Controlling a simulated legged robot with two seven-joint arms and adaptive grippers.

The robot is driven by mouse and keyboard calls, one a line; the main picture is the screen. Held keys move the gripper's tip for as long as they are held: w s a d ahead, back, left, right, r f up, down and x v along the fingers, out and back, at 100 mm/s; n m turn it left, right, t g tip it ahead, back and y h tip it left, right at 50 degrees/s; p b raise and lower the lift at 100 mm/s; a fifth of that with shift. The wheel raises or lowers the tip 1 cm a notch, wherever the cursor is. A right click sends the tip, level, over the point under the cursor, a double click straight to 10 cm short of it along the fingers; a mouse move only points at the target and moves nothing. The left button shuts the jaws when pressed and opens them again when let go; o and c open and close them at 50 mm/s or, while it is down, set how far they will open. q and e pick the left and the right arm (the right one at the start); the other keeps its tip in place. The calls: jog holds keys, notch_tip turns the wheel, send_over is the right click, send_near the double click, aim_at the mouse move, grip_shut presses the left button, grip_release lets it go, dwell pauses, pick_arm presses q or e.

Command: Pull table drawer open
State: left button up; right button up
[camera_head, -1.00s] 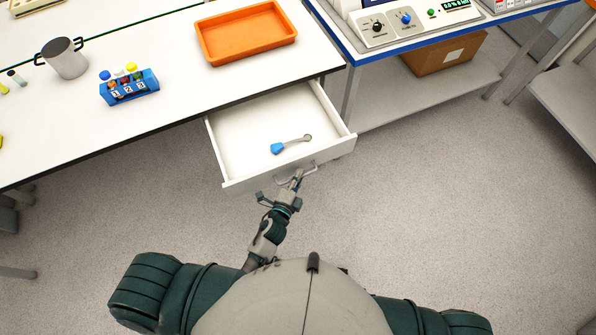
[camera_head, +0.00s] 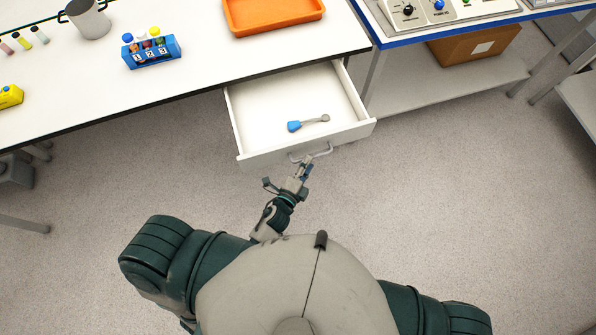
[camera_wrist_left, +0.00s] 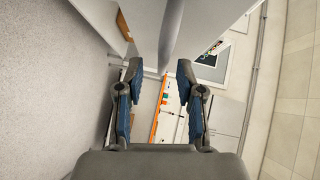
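The white table drawer (camera_head: 268,110) is pulled out from under the white table, and its inside shows in the head view. Its curved grey handle (camera_head: 322,154) sits on the front panel. My left gripper (camera_head: 306,168) is just in front of the handle. In the left wrist view, the two blue-padded fingers of my left gripper (camera_wrist_left: 157,75) are spread apart. A grey bar (camera_wrist_left: 170,35), likely the handle, shows beyond and between the fingertips, with no visible grip on it. My right gripper is out of view.
A blue-handled tool (camera_head: 308,123) lies in the drawer. On the table (camera_head: 200,80) are an orange tray (camera_head: 272,14), a blue tube rack (camera_head: 152,52) and a metal cup (camera_head: 88,18). A cardboard box (camera_head: 474,48) is on a shelf at right. The floor around me is clear.

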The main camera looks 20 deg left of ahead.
pick_arm(q)
jog(key=v, duration=0.8)
jog(key=shift+s+a, duration=0.15)
jog(key=shift+a, duration=0.2)
jog(key=shift+d+f, duration=0.15)
jog(key=s+a+f+n+g+y, duration=0.1)
jog(key=s+f+n+g, duration=0.1)
jog(key=f, duration=0.6)
jog(key=s+a+f+n+g, duration=0.1)
jog(key=f+n+g, duration=0.15)
jog(key=f, duration=0.45)
jog(key=s+a+f+n+g+y, duration=0.1)
jog(key=s+a+f+n+g, duration=0.15)
jog(key=f, duration=0.55)
jog(key=s+a+f+n+g, duration=0.3)
jog(key=s+f+n, duration=0.1)
jog(key=s+f, duration=0.3)
jog(key=s+a+f+n+g+y, duration=0.1)
jog(key=s+a+f+n+g, duration=0.3)
jog(key=s+f, duration=0.4)
notch_tip(320, 180, down, 3)
jog(key=shift+a+f+n+g, duration=0.1)
jog(key=shift+a+n+g, duration=0.15)
jog(key=shift+n, duration=0.45)
